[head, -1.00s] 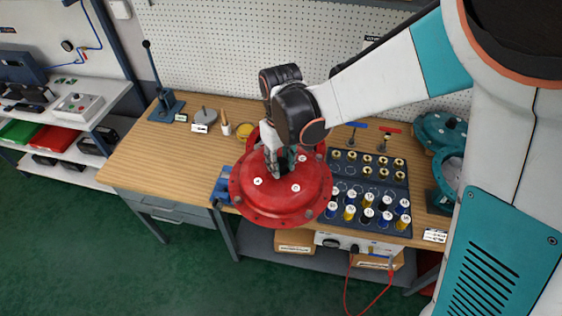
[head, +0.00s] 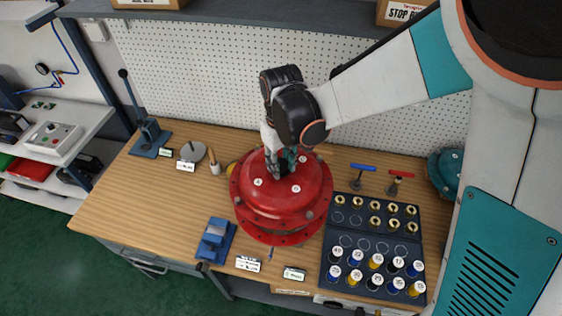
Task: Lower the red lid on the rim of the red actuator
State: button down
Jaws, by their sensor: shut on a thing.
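My gripper (head: 281,168) is shut on the red lid (head: 265,200) at its raised top, holding it roughly level. The lid is a round, domed red casting with a wide bolt-hole flange and small white labels. The red actuator (head: 283,236) is below the lid; only part of its round red flange shows, at the lid's front edge. The lid hides the rest of the actuator, including most of its rim. I cannot tell whether the lid touches the rim or hangs just above it.
A dark tray (head: 328,262) of numbered bottles and brass fittings stands close on the right. A blue block fixture (head: 216,241) and small label cards stand in front. A lever press (head: 146,130) is at the back left. The wooden bench (head: 140,195) is clear at left.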

jog(key=shift+f+b, duration=1.65)
jog(key=shift+f, duration=1.7)
jog(key=shift+f+b, duration=0.25)
jog(key=shift+b, duration=0.4)
jog(key=shift+f+b, duration=1.25)
jog(key=shift+f, duration=0.2)
jog(key=c, duration=1.1)
grip_release()
notch_tip(320, 180, up, 8)
jog(key=shift+f, duration=0.25)
